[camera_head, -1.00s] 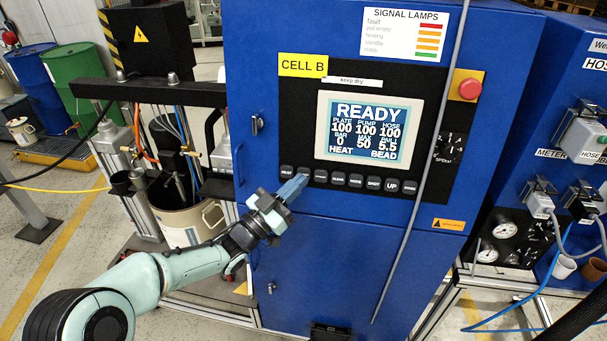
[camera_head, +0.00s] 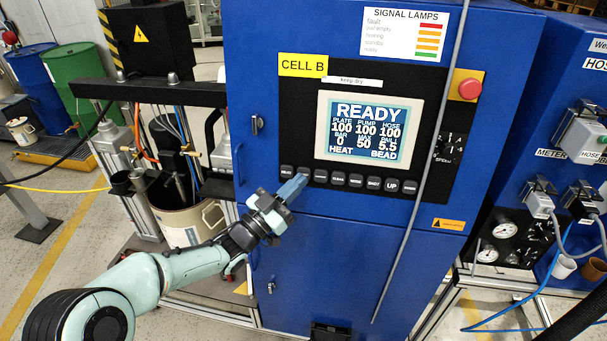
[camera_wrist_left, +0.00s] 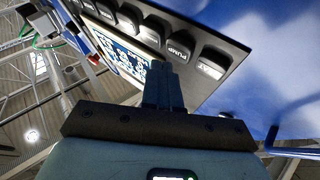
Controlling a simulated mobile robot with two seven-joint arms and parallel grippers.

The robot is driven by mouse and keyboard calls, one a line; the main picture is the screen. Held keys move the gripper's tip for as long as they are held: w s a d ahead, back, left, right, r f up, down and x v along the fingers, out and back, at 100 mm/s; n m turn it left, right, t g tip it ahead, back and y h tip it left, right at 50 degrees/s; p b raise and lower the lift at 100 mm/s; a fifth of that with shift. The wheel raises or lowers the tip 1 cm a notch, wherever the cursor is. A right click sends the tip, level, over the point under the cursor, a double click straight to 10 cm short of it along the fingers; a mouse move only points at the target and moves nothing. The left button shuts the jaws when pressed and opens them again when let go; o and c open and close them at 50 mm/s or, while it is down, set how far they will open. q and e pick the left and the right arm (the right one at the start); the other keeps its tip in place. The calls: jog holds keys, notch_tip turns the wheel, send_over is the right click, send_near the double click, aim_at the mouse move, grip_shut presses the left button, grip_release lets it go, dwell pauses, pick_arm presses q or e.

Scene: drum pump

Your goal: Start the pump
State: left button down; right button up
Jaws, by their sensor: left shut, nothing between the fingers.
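The blue control cabinet (camera_head: 350,260) carries a screen (camera_head: 367,130) reading READY, with plate, pump and hose at 100, bar 0 and max 50. A row of black buttons (camera_head: 338,178) runs below it. My left gripper (camera_head: 300,179) is shut and empty, its tips at the second button from the left and hiding part of it. In the left wrist view the PUMP button (camera_wrist_left: 181,50) is just beyond the fingertips (camera_wrist_left: 161,68). I cannot tell whether they touch it. The leftmost button (camera_head: 287,171) is beside the tips. My right gripper is not in view.
A red emergency button (camera_head: 470,89) sits at the panel's upper right. A grey hose or rod (camera_head: 417,165) crosses the cabinet front. The pail (camera_head: 188,222) and pump frame stand left of the cabinet. A hose panel with gauges (camera_head: 506,231) stands at the right.

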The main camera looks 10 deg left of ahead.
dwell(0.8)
pick_arm(q)
jog(key=shift+w+f, duration=0.1)
jog(key=shift+w, duration=0.3)
jog(key=shift+w+b, duration=0.3)
jog(key=shift+w, duration=0.15)
dwell(0.5)
jog(key=shift+s, duration=0.15)
jog(key=shift+s+b, duration=0.7)
jog(key=shift+s, duration=0.1)
